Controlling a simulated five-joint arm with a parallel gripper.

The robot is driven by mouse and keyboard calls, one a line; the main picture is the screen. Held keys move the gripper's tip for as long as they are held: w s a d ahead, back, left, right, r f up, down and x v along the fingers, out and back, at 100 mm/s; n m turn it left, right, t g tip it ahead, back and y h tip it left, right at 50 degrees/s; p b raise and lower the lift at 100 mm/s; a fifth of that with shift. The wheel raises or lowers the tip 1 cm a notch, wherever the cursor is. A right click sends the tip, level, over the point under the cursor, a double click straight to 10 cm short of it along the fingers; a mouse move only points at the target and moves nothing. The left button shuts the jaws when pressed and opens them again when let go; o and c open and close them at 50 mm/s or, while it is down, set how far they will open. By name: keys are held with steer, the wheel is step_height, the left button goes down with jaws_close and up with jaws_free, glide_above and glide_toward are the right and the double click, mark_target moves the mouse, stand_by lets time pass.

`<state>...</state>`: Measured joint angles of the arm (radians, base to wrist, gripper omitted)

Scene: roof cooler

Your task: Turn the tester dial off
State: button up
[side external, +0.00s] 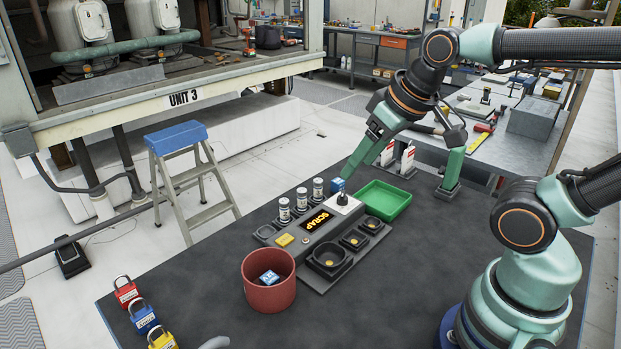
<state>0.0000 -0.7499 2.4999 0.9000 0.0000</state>
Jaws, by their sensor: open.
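The tester is a dark console (304,252) on the dark table, with a lit display (318,221) reading "SCRAP" in orange. A small black knob (343,199), which looks like the dial, stands on a white plate at its far end. Its pointer setting is too small to read. My gripper (398,188) is open and empty, its green fingers spread wide. The left finger comes down close behind the knob and a small blue cube (336,185); I cannot tell whether it touches either. The right finger is well to the right, beyond the green tray (384,201).
A yellow button (284,239) is near the display. A red bin (269,295) holds a blue block (270,277). Padlocks (144,319) lie front left. The table's front middle is clear.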

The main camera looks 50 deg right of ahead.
steer(key=shift+w, duration=0.1)
steer(key=m+g, duration=0.6)
steer(key=m, duration=0.6)
glide_above(343, 193)
step_height(343, 193, down, 9)
step_height(343, 193, down, 11)
steer(key=shift+f, duration=0.1)
jaws_close()
